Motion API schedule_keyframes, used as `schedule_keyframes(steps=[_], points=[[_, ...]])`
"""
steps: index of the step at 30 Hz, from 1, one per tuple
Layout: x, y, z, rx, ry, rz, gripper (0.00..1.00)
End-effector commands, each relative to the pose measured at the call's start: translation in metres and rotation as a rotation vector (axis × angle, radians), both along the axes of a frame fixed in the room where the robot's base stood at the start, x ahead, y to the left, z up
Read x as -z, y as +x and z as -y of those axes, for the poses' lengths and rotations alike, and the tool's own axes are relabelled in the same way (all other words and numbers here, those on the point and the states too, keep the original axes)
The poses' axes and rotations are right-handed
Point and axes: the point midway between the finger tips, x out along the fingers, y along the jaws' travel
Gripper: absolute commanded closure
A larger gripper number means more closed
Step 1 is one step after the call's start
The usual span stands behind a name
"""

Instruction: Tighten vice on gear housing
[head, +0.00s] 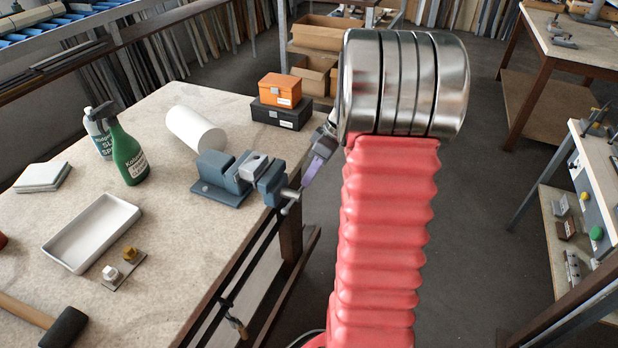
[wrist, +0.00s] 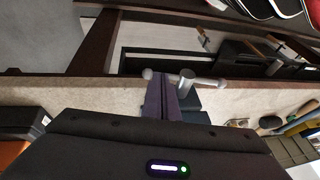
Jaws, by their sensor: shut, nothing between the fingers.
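The blue-grey vice (head: 225,182) is mounted at the table's right edge. A light grey block, seemingly the gear housing (head: 254,164), sits between its jaws; I cannot tell how tightly. The vice's metal handle bar (head: 291,197) sticks out past the edge. In the wrist view the bar (wrist: 207,81) lies across the picture with round ends. My gripper (head: 306,182) has purple fingers, shut and empty, beside the handle. In the wrist view my gripper (wrist: 163,80) has its fingertips at the bar, near its left end. I cannot tell whether they touch it.
On the table (head: 180,243) are a white roll (head: 196,130), a green spray bottle (head: 125,150), a white tray (head: 92,232), a plate with bolts (head: 122,268) and a hammer (head: 55,325). Orange (head: 280,90) and black (head: 282,113) boxes stand behind the vice. Floor right of the table is open.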

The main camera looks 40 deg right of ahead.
Motion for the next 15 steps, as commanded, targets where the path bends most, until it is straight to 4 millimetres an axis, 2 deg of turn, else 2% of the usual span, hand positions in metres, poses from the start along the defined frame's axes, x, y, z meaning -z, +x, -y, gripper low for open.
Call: schedule_keyframes(steps=[8,15], points=[[-0.034,-0.002,0.006,-0.004,-0.003,0.003,1.00],[-0.072,-0.011,0.023,-0.003,-0.004,0.002,1.00]])
